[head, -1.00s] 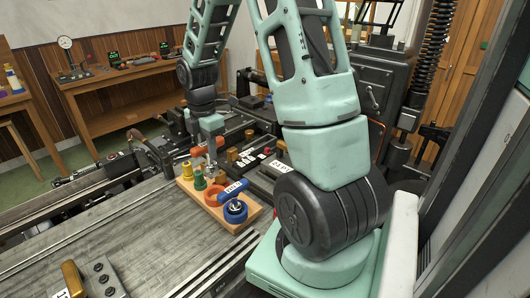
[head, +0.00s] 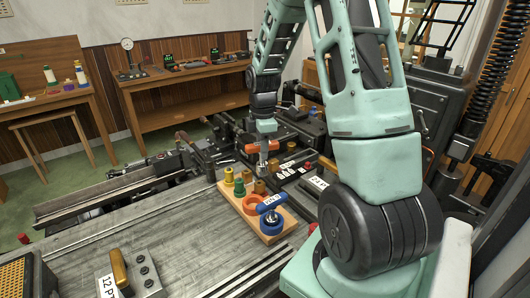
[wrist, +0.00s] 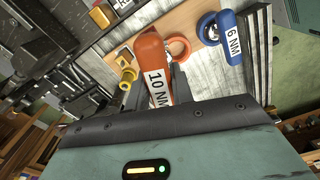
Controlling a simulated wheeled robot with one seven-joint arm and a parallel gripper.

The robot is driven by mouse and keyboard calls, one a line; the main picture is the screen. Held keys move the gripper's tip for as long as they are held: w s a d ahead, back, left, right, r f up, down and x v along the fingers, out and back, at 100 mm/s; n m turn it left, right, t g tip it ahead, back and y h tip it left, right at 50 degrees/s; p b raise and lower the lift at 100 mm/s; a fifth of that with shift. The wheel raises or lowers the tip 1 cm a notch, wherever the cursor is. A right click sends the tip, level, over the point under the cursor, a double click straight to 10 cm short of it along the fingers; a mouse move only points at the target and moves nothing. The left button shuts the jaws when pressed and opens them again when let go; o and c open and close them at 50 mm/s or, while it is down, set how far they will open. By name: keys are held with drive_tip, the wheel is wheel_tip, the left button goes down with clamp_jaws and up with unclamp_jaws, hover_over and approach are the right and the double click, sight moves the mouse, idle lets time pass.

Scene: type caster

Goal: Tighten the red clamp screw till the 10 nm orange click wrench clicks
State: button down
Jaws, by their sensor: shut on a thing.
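My gripper (head: 264,160) hangs over the far end of a wooden rack in the head view. It is shut on the orange click wrench (wrist: 155,65), whose 10 NM label faces the wrist camera. In the head view the orange wrench (head: 254,148) shows as a small orange shape at my gripper, above the rack. The fingertips are largely hidden behind the wrench in the wrist view. A small red part (head: 308,167) shows on the dark fixture to the right of the rack; I cannot tell whether it is the clamp screw.
The wooden rack (head: 285,232) holds a blue 6 NM wrench (head: 270,204), an empty-looking orange ring (head: 251,203), and green and yellow pieces. A grey block marked 12 (head: 135,275) is at the front left. The grey bench top (head: 170,232) between them is clear.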

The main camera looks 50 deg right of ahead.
drive_tip(key=s+d+m+p, duration=0.2)
drive_tip(key=d+m, duration=0.4)
drive_tip(key=d, duration=0.4)
drive_tip(key=s+d+r+m+p, duration=0.1)
drive_tip(key=s+d+m+p, duration=0.2)
drive_tip(key=d, duration=0.7)
drive_tip(key=m+p, duration=0.2)
drive_tip(key=m, duration=0.1)
drive_tip(key=shift+d+r+p, duration=0.15)
drive_tip(key=shift+p, duration=0.15)
drive_tip(key=shift+s, duration=0.15)
drive_tip(key=shift+f+b, duration=1.7)
drive_tip(key=shift+f, duration=0.55)
drive_tip(key=shift+f+b, duration=1.1)
drive_tip(key=shift+f, duration=0.3)
